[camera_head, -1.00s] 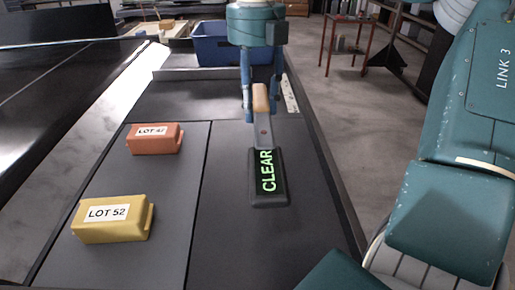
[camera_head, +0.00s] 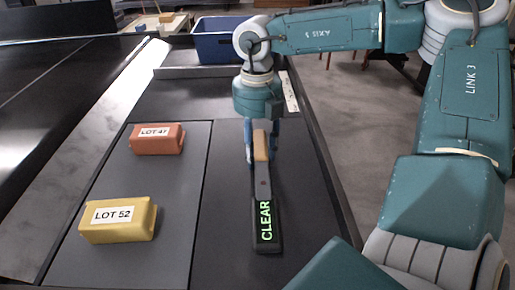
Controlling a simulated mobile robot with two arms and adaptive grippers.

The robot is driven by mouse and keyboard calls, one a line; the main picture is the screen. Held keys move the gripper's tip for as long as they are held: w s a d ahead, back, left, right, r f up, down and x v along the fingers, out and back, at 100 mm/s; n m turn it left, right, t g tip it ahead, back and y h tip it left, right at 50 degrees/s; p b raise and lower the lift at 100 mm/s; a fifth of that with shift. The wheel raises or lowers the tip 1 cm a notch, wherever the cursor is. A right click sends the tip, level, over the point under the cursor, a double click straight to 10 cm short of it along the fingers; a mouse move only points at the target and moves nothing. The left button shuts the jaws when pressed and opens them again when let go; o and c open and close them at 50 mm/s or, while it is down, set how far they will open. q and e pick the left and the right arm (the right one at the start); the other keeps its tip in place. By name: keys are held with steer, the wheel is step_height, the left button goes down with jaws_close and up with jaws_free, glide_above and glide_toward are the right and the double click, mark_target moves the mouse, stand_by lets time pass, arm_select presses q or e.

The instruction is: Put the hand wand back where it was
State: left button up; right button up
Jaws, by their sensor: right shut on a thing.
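The hand wand (camera_head: 268,212) is dark, with a tan grip at its far end and a lit green CLEAR display on its near end. It is in the middle of the head view, over the dark right-hand panel (camera_head: 305,190). My right gripper (camera_head: 261,150) points down, with its blue fingers on both sides of the tan grip, shut on it. I cannot tell whether the wand touches the panel. My left gripper is not in view.
An orange block labelled LOT 47 (camera_head: 157,139) and a yellow block labelled LOT 52 (camera_head: 118,220) sit on the grey left panel (camera_head: 170,190). A blue bin (camera_head: 212,42) stands at the back. A dark conveyor (camera_head: 60,85) runs along the left.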

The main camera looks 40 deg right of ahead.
steer(key=shift+a, duration=0.1)
steer(key=o, duration=1.2)
steer(key=shift+o, duration=1.2)
